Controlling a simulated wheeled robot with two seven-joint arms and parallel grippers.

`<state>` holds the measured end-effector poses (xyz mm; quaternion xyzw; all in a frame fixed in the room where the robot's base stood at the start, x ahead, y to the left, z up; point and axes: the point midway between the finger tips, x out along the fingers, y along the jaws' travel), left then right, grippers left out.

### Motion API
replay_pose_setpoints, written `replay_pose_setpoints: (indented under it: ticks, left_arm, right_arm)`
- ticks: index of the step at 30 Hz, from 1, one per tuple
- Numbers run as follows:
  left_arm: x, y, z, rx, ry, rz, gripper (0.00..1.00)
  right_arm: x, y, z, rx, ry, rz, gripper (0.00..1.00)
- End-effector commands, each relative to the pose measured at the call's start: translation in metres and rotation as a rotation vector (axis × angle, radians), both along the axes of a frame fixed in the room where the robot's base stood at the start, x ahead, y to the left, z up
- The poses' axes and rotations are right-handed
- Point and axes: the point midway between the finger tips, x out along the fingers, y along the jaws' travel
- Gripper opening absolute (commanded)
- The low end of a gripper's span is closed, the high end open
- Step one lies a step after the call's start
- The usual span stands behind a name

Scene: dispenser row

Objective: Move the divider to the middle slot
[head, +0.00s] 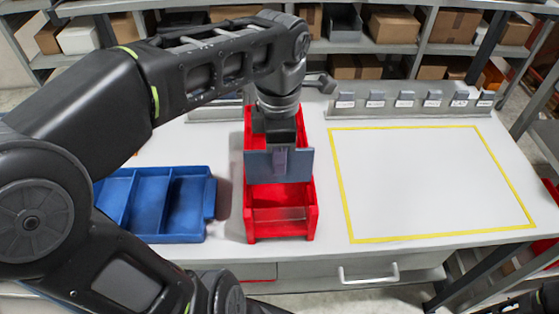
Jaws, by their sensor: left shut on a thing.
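A long red bin (282,226) stands on the white table, its length running away from me. My left gripper (280,158) points down over the bin and is shut on the blue-grey divider (298,164). The divider is an upright flat plate, held crosswise over about the middle of the bin's length. Its lower edge is near the bin walls; I cannot tell whether it sits in a slot or hangs just above. The slots are not clearly visible, and my gripper and the divider hide part of the bin's inside. My right gripper is not in view.
A blue compartment tray (146,235) stands left of the red bin. A yellow-outlined area (430,185) on the right of the table is empty. A rail of small labelled dispensers (405,99) runs along the back edge. Shelves with cardboard boxes (392,25) stand behind.

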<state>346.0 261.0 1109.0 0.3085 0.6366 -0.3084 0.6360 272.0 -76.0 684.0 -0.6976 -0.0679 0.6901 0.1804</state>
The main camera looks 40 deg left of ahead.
Motion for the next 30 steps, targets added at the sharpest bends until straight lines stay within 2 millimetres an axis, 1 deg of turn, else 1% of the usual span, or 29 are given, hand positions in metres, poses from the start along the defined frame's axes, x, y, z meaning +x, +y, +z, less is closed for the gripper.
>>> replay_pose_setpoints:
  ticks: [30]
  left_arm:
    - [0.061,0.048,0.001,-0.001,0.0,-0.001,0.0]
  right_arm:
    - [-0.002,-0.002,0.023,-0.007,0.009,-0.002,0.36]
